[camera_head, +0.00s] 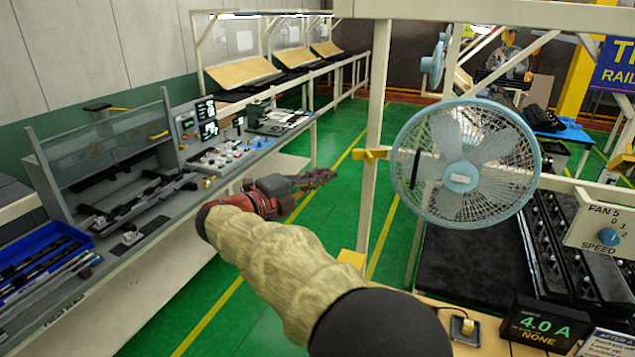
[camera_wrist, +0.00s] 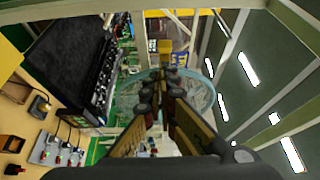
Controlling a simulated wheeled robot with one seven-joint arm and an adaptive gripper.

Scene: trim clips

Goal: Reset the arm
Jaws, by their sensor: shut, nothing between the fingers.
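My gripper (camera_head: 318,177) is at the end of my sleeved arm, out over the green aisle in the head view. It points right, toward the fan post, and is apart from the bench. In the wrist view my gripper (camera_wrist: 173,82) reaches up the middle of the picture, its fingers close together at the tips. It is shut and holds nothing. The blue fan (camera_head: 463,160) stands beyond it to the right in the head view, and it shows behind the fingertips in the wrist view (camera_wrist: 128,97).
A grey workbench (camera_head: 150,240) with a blue tray (camera_head: 45,262) runs along the left. A white post (camera_head: 377,110) with yellow clamps stands right of my gripper. A wooden table with a 4.0 A display (camera_head: 545,324) is at lower right. The green floor (camera_head: 335,215) is open.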

